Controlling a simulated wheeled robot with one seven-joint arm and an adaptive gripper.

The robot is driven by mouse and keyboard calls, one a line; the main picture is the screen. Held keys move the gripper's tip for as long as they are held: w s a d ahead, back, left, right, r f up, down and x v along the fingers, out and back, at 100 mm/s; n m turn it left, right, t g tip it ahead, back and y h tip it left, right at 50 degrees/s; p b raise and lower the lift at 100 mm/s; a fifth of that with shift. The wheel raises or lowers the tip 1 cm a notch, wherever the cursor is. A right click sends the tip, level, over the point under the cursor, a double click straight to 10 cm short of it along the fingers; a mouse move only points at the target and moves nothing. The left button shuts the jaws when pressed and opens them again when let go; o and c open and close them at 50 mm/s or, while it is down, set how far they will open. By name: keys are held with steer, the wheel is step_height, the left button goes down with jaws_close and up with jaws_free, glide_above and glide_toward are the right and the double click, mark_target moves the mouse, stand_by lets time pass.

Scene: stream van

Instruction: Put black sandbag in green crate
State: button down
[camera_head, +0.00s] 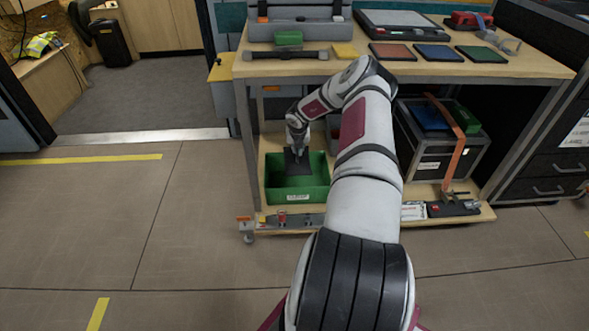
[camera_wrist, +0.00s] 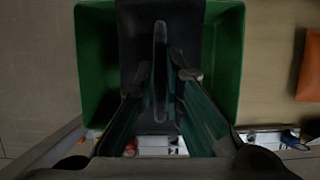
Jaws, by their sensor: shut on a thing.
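The green crate (camera_head: 297,194) stands on the lower shelf of the wooden cart. My gripper (camera_head: 297,150) is over the crate, pointing down. It is shut on the black sandbag (camera_head: 296,166), which hangs within the crate's opening. In the wrist view the gripper fingers (camera_wrist: 160,100) pinch a raised dark strip of the sandbag (camera_wrist: 190,25). The green crate walls (camera_wrist: 98,60) show on both sides of it. I cannot tell whether the sandbag touches the crate floor.
The cart's top (camera_head: 345,65) overhangs the crate, with coloured flat pads and cases on it. A grey case with an orange strap (camera_head: 462,150) stands right of the crate on the lower shelf. The floor (camera_head: 110,220) left of the cart is clear.

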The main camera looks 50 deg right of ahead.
mark_target(297, 164)
steer(key=shift+w+f+b, duration=0.1)
steer(key=shift+f+b, duration=1.3)
steer(key=shift+f, duration=2.25)
steer(key=shift+f+b, duration=0.35)
steer(key=shift+f, duration=0.25)
steer(key=c, duration=1.7)
jaws_free()
steer(key=shift+f, duration=0.1)
steer(key=shift+r+p, duration=0.3)
steer(key=shift+r, duration=0.25)
steer(key=p+v, duration=0.5)
steer(key=v, duration=0.7)
steer(key=shift+d+r, duration=0.1)
